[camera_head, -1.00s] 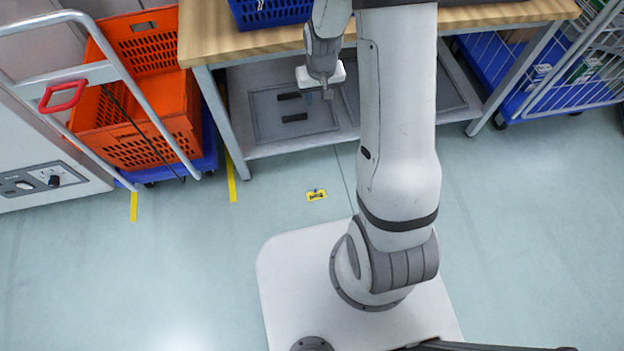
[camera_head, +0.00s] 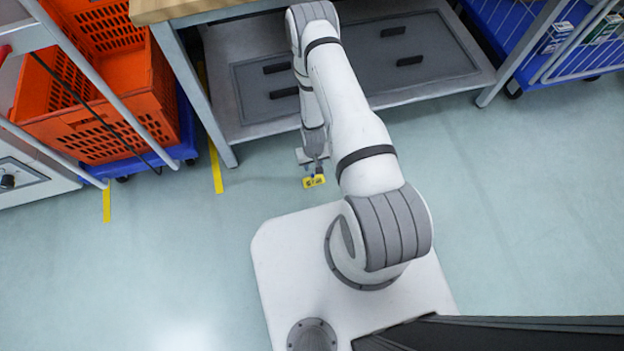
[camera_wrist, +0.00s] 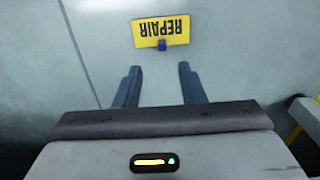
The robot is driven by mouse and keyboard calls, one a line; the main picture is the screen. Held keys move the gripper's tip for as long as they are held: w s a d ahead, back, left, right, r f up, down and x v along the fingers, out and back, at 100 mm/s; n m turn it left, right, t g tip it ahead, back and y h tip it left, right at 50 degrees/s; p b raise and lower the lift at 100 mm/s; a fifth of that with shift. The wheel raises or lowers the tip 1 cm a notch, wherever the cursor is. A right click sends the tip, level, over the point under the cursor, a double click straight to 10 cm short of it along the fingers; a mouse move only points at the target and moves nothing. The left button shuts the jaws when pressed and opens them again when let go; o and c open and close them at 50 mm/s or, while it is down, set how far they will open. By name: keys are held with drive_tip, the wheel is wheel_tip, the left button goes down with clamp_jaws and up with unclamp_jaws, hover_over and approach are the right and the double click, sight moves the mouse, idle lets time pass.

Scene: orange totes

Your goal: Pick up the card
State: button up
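The yellow card (camera_head: 314,181) with dark print lies on the floor in front of my base in the head view. In the wrist view the card (camera_wrist: 163,30) reads "REPAIR" upside down and has a small blue piece at its lower edge. My gripper (camera_wrist: 158,80) is open and empty, its two fingers pointing at the card from below with a gap between fingertips and card. In the head view my gripper (camera_head: 313,165) is small and close to the card; its fingers are hard to make out there.
An orange crate (camera_head: 95,130) stands on a blue dolly at the left. A workbench with a low grey shelf (camera_head: 250,112) is behind the card. A blue cart (camera_head: 545,40) is at the right. The floor around the card is clear.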

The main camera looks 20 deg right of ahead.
sight(314, 179)
drive_tip(key=f+b, duration=0.1)
drive_tip(key=f, duration=0.2)
drive_tip(key=f+b, duration=0.2)
drive_tip(key=f, duration=0.2)
drive_tip(key=shift+s+a+f+b, duration=0.1)
drive_tip(key=shift+a+f+b, duration=0.1)
drive_tip(key=shift+b, duration=0.1)
drive_tip(key=shift+r, duration=0.1)
clamp_jaws()
